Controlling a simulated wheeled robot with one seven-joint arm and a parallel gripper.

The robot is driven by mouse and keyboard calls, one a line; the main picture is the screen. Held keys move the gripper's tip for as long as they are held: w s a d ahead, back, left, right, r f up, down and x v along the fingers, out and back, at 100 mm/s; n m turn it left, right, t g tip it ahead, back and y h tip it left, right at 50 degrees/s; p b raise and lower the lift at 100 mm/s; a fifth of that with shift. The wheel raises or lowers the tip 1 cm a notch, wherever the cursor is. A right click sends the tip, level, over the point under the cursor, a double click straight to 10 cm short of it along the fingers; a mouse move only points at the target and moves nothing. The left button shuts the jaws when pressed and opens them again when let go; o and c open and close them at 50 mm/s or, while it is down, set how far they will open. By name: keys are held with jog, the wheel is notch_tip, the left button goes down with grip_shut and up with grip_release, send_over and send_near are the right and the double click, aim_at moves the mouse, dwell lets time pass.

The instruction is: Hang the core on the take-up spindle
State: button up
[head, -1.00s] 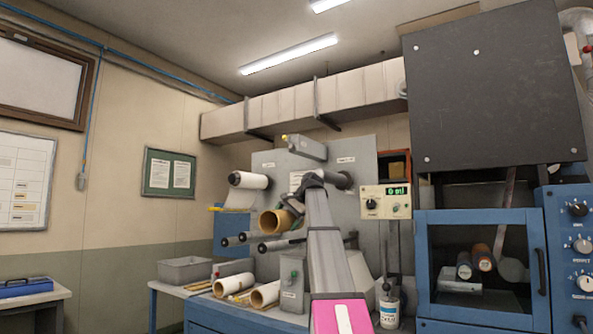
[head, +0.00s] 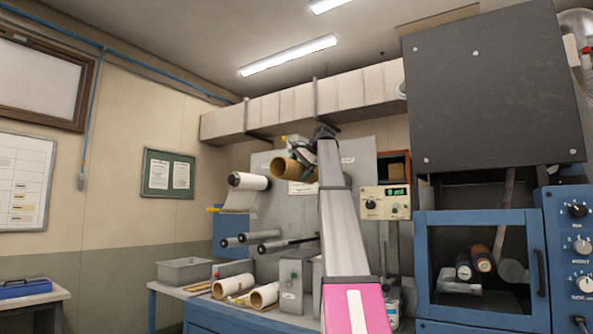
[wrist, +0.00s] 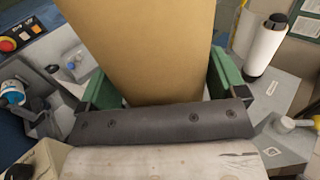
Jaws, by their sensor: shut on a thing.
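My gripper (head: 306,152) is shut on a brown cardboard core (head: 285,169), held high in front of the upper grey machine panel (head: 282,215). In the wrist view the core (wrist: 140,45) fills the space between the green fingers of my gripper (wrist: 165,82). In the head view its open end faces left and towards the camera. The core is apart from the white roll (head: 248,181) on its left. The take-up spindle cannot be made out for certain; my arm and the core cover part of the panel.
Several bare rollers (head: 266,236) stick out from the panel below the core. Two pale rolls (head: 232,285) and a grey bin (head: 184,271) are on the bench. A control box (head: 385,202) stands right of my arm. Open air lies left of the white roll.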

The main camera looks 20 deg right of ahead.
jog(key=shift+w+d, duration=3.45)
jog(key=shift+d, duration=0.95)
jog(key=shift+w+d, duration=3.45)
jog(key=shift+d, duration=0.95)
jog(key=shift+w+d, duration=3.45)
jog(key=shift+d, duration=0.95)
jog(key=shift+w+d, duration=0.1)
jog(key=shift+d, duration=0.05)
jog(key=shift+f, duration=0.25)
jog(key=o, duration=0.7)
jog(key=shift+o, duration=0.2)
jog(key=shift+d, duration=0.1)
jog(key=v, duration=1)
jog(key=shift+s+r, duration=0.25)
